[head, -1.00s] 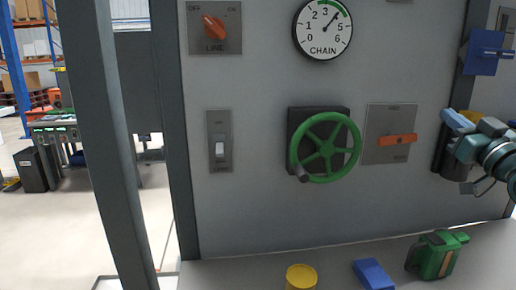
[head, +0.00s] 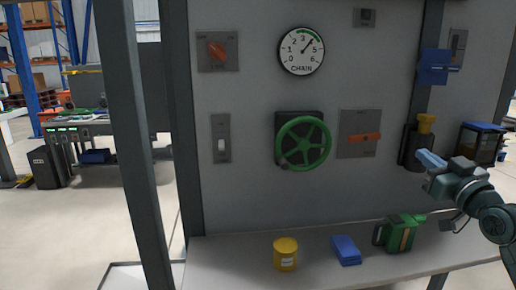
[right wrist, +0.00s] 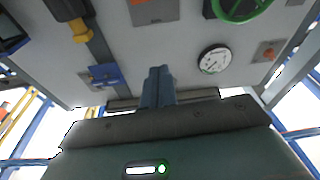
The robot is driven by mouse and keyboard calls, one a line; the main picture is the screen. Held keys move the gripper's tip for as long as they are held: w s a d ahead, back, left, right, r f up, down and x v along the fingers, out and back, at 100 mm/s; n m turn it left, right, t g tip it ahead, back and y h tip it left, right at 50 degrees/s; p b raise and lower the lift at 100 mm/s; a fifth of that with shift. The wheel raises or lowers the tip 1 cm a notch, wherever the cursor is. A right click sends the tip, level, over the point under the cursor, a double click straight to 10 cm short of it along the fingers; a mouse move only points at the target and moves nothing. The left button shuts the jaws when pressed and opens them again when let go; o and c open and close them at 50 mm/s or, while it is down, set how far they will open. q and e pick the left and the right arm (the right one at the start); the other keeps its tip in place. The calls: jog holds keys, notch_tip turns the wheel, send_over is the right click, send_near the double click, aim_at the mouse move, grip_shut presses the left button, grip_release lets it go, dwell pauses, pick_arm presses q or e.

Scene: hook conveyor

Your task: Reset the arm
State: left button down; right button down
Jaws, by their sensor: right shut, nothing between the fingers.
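My right gripper (head: 430,160) is at the right of the head view, its blue fingers pointing up and left, in front of the grey panel. In the right wrist view its fingers (right wrist: 158,85) are pressed together with nothing between them. It is apart from the black device with the yellow knob (head: 426,123), which stands just behind and above it in the head view. My left gripper is in no view.
The panel carries a green handwheel (head: 304,146), an orange lever (head: 364,137), a chain gauge (head: 301,50), a line knob (head: 217,50) and a switch (head: 221,145). A yellow can (head: 286,256), blue block (head: 346,250) and green jug (head: 400,235) stand on the shelf below.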

jog(key=s+a+f+g, duration=0.2)
jog(key=a+f, duration=0.2)
jog(key=f, duration=0.5)
jog(key=s+a+f+g, duration=0.1)
jog(key=s+a+f, duration=0.25)
jog(key=f, duration=0.55)
jog(key=s+a+f+g, duration=0.15)
jog(key=a+f, duration=0.35)
jog(key=f, duration=0.5)
jog(key=s+a+f+g+p, duration=0.1)
jog(key=s+a+f+g, duration=0.1)
jog(key=s+a+f, duration=0.4)
jog(key=s+a+f+g+y, duration=0.1)
jog(key=s+a+f+g, duration=0.2)
jog(key=s+a+f, duration=0.4)
jog(key=s, duration=0.7)
jog(key=shift+f+n+p, duration=0.2)
jog(key=shift+n+p, duration=0.1)
jog(key=shift+p, duration=0.05)
